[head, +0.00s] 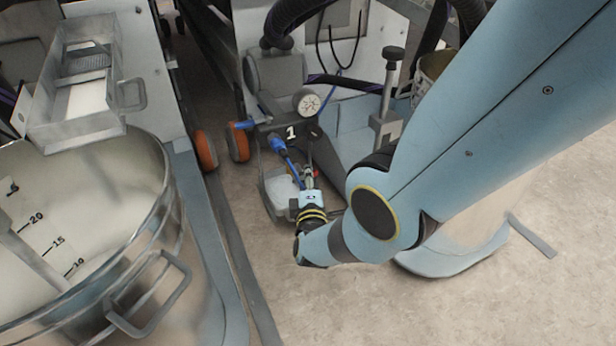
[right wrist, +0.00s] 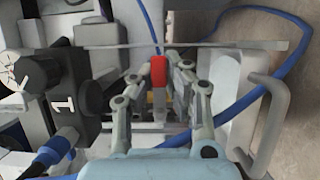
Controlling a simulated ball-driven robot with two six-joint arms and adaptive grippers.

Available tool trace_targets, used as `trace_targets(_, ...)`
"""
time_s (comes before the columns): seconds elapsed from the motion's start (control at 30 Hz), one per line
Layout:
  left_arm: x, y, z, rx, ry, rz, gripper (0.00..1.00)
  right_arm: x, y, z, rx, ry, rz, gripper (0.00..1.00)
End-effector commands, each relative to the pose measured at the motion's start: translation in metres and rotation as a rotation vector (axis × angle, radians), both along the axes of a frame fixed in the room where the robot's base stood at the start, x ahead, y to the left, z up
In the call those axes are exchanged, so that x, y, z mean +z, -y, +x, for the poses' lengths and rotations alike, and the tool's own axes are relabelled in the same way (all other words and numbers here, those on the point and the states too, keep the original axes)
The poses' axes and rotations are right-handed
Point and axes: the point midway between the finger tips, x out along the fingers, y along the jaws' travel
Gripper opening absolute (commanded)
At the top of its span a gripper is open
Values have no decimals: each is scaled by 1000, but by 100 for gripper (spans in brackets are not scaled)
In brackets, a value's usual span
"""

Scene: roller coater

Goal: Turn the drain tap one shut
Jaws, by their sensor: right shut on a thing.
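My right gripper (head: 309,183) reaches down to the drain tap beside the block marked 1. In the right wrist view the right gripper (right wrist: 159,75) has its two fingers on either side of the tap's red handle (right wrist: 158,72) and is shut on it. A small yellowish part shows between the fingers below the handle. The block marked 1 (right wrist: 68,104) is left of the fingers in the right wrist view; in the head view the block (head: 290,133) carries a round gauge. The tap's body is mostly hidden by the gripper. My left gripper is not in view.
A pale container (head: 281,192) sits on the floor by the tap. A blue hose (right wrist: 262,85) curves right of the fingers. A large steel pot (head: 165,230) stands at the left. Orange-rimmed wheels (head: 206,150) are behind. The floor at lower right is clear.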

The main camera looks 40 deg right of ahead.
Motion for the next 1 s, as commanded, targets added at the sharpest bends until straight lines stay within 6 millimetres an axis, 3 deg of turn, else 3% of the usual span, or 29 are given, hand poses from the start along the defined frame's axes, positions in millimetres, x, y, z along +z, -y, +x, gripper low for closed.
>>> trace_targets(0.33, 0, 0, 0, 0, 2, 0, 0, -1, -3, -1, 3, -3, -2, 0)
trace_targets(0.37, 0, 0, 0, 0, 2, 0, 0, -1, -3, -1, 3, -3, -2, 14)
trace_targets(0.53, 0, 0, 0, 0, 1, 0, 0, 0, -2, -1, 2, -1, -2, 36)
trace_targets(1.0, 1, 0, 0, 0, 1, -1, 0, -1, -6, -8, 1, 1, -2, 38)
